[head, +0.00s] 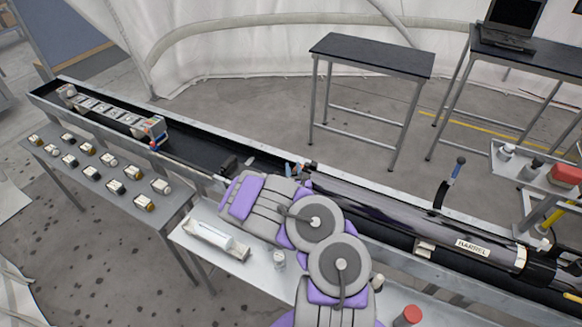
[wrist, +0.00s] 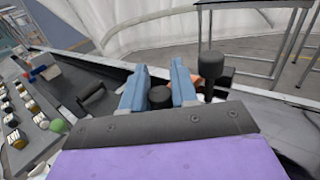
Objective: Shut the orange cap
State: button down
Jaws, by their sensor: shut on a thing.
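My gripper (wrist: 158,82) has two blue fingers with a round black knob (wrist: 160,97) between them; they are shut on it. A small patch of orange, likely the orange cap (wrist: 197,84), shows just behind and right of the right finger. Most of it is hidden by the finger, so I cannot tell how it sits or whether it is joined to the knob. In the head view my gripper (head: 293,169) is at the near end of the long dark tube marked BARREL (head: 400,215). My arm hides part of that spot.
A black upright handle (wrist: 210,68) stands close to the right finger. The long trough (head: 205,150) runs left and holds a rack of grey blocks (head: 105,108). A side table (head: 110,185) carries several small canisters.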

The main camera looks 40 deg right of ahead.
jog(key=shift+d, duration=0.1)
jog(key=c, duration=1)
grip_release()
jog(key=shift+o, duration=0.2)
jog(key=shift+w, duration=0.1)
